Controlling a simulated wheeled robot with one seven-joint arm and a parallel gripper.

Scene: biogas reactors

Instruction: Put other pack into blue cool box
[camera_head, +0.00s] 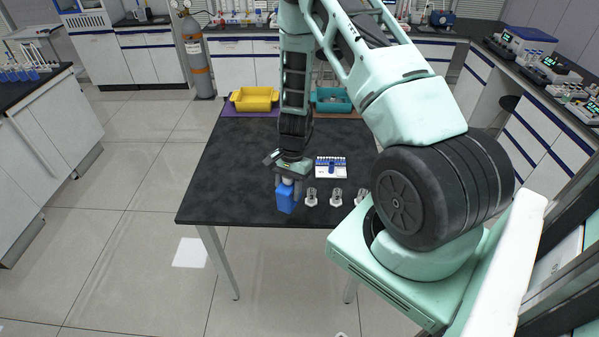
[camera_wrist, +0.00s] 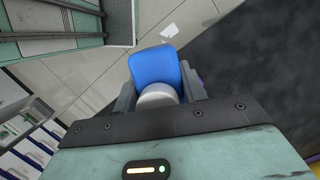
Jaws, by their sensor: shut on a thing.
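My gripper (camera_head: 290,178) is shut on a blue pack (camera_head: 286,196) with a pale, rounded neck. It holds the pack near the front left part of the dark table. In the wrist view the blue pack (camera_wrist: 155,67) sits between the fingers of my gripper (camera_wrist: 160,95), its pale neck toward the palm. I cannot tell whether the pack touches the table top. At the back of the table stand a yellow box (camera_head: 254,99) on the left and a teal-blue box (camera_head: 331,100) on the right. The inside of the teal-blue box is partly visible; its contents are unclear.
The black table (camera_head: 235,160) is clear on its left side. A white rack with blue parts (camera_head: 331,167) lies right of my gripper. Several small clear jars on white bases, one here (camera_head: 336,197), stand along the front. My arm hides part of the back.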

